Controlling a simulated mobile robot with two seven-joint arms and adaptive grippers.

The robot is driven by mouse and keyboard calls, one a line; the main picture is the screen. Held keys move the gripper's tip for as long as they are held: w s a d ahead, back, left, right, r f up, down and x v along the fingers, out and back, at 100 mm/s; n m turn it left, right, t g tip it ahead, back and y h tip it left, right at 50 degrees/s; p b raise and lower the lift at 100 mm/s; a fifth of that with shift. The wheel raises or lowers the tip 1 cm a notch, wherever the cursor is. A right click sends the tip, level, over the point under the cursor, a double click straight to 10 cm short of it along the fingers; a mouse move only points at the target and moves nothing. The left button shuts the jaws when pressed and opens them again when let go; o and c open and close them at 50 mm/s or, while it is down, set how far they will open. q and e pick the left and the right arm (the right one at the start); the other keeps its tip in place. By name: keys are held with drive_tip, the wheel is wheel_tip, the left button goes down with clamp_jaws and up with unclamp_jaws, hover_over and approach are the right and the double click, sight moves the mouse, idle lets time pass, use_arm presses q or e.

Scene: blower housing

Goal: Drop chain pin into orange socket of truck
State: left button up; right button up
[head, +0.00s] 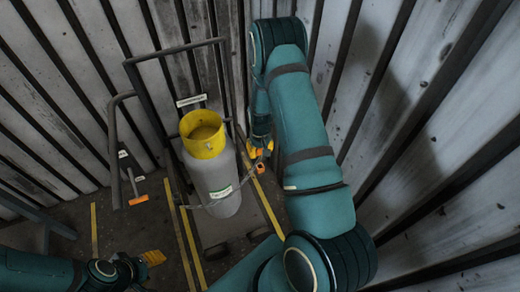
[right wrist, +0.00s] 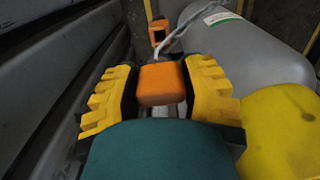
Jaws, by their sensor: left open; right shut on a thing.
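My right gripper (right wrist: 165,92) is shut on an orange block (right wrist: 162,82), the grip of the chain pin, with one yellow finger on each side. The pin's lower part is hidden below the block. An orange socket (right wrist: 158,33) with a dark opening shows just beyond the block in the right wrist view, apart from it in the picture. A thin pale chain (right wrist: 180,28) runs near the socket toward the grey cylinder. In the head view the truck (head: 221,85) stands behind the cylinder, and my right gripper (head: 259,146) is at its right side. My left gripper (head: 152,258) is open and empty at lower left.
The grey cylinder (head: 218,180) with a yellow collar (head: 203,134) stands upright on the truck, close to my right gripper. An orange-ended piece (head: 138,200) is left of it. Ribbed metal walls (head: 400,80) close in behind and right. Yellow lines mark the floor.

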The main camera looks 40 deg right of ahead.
drive_tip(key=shift+f+b, duration=1.9)
drive_tip(key=shift+f, duration=1.15)
drive_tip(key=shift+f+b, duration=0.5)
drive_tip(key=shift+f, duration=0.1)
drive_tip(key=shift+f, duration=0.2)
drive_tip(key=o, duration=1.2)
wheel_tip(320, 180, up, 12)
drive_tip(key=shift+r, duration=0.1)
